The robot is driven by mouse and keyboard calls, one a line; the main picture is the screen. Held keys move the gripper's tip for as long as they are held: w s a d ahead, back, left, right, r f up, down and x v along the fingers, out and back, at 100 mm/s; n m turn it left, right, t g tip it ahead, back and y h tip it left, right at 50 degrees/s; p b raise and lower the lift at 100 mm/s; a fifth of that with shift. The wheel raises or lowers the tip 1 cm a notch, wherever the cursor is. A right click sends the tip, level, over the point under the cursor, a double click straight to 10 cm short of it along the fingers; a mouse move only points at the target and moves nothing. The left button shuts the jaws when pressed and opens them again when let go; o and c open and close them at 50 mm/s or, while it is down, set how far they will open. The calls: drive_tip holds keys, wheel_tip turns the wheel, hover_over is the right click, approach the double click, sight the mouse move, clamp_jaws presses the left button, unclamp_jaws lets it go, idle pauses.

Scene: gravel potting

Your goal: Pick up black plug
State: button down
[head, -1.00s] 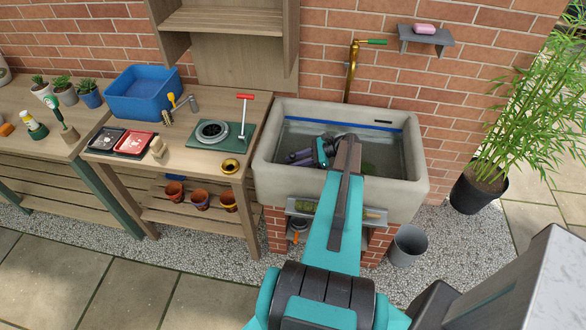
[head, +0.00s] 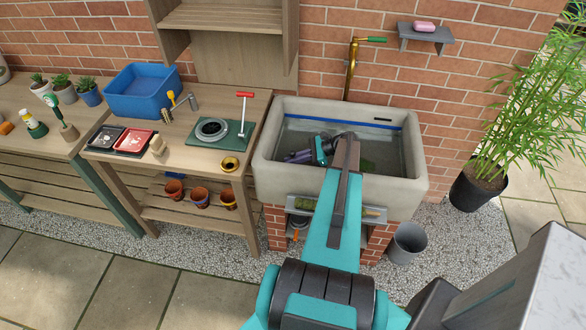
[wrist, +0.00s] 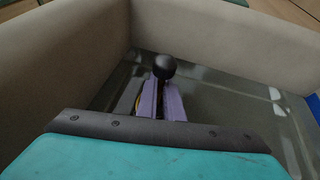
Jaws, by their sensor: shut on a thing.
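The black plug (wrist: 165,67) shows in the wrist view as a dark round knob at the tips of my gripper's purple fingers. My gripper (wrist: 161,92) is shut on it, inside the stone sink. In the head view my gripper (head: 297,157) reaches down into the sink (head: 340,190), its purple fingers pointing left. The plug is hidden or too small to tell in that view. A bit of yellow shows beside the left finger in the wrist view; I cannot tell what it is.
The sink walls (wrist: 65,50) rise close around my gripper. A brass tap (head: 351,70) stands behind the sink. A wooden bench (head: 200,165) with a blue tub (head: 140,92) is to the left. A grey bucket (head: 408,244) stands below right, near a potted bamboo (head: 478,185).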

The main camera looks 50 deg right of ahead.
sight(292, 151)
drive_tip(key=shift+r, duration=0.15)
drive_tip(key=shift+r+b, duration=1.7)
drive_tip(key=shift+r, duration=3.2)
